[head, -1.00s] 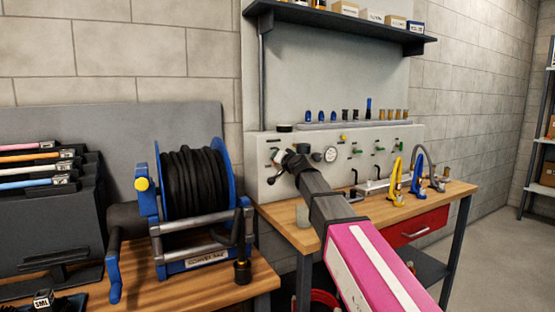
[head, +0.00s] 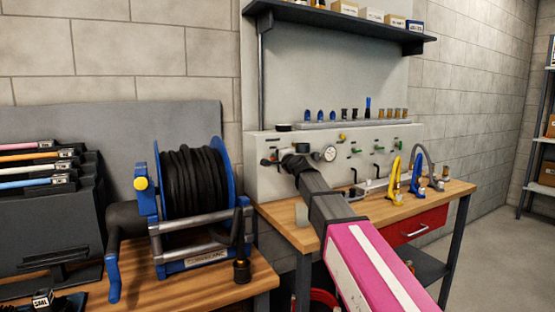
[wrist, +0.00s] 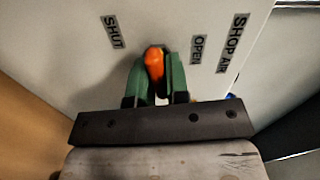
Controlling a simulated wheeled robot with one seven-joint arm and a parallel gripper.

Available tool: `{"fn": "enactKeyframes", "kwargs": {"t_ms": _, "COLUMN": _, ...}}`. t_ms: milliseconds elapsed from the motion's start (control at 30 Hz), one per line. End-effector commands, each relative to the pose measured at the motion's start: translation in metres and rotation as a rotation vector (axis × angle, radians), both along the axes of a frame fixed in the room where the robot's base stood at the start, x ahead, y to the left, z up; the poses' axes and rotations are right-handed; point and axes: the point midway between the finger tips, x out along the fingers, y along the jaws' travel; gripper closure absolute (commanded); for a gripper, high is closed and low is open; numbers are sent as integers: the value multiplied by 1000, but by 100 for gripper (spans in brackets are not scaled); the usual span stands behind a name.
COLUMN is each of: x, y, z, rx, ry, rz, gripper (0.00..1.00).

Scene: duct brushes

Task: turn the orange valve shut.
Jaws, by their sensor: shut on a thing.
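The orange valve handle (wrist: 154,63) is in the wrist view, on a pale panel. My gripper (wrist: 157,80) has its two green fingers shut on it, one on each side. The handle's tip shows between the fingers; its base is hidden. The label SHUT (wrist: 113,32) is to the left of the handle, and the label OPEN (wrist: 198,49) is to the right. The handle lies between these two labels in this view. In the head view my gripper (head: 272,161) is at the left part of the panel, and the valve is too small to make out clearly.
The pale panel (head: 395,160) carries more small valves and a round gauge (head: 330,154) right of my gripper. The wooden bench (head: 440,190) holds blue and yellow clamp-like tools. A blue hose reel (head: 190,200) stands at left. A dark shelf (head: 335,22) hangs above.

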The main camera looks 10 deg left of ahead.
Motion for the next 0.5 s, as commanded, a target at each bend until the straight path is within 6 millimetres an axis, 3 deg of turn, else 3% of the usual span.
{"fn": "enactKeyframes", "kwargs": {"t_ms": 500, "x": -1, "y": 0, "z": -1, "rx": 86, "ry": 67, "rz": 2, "gripper": 100}}
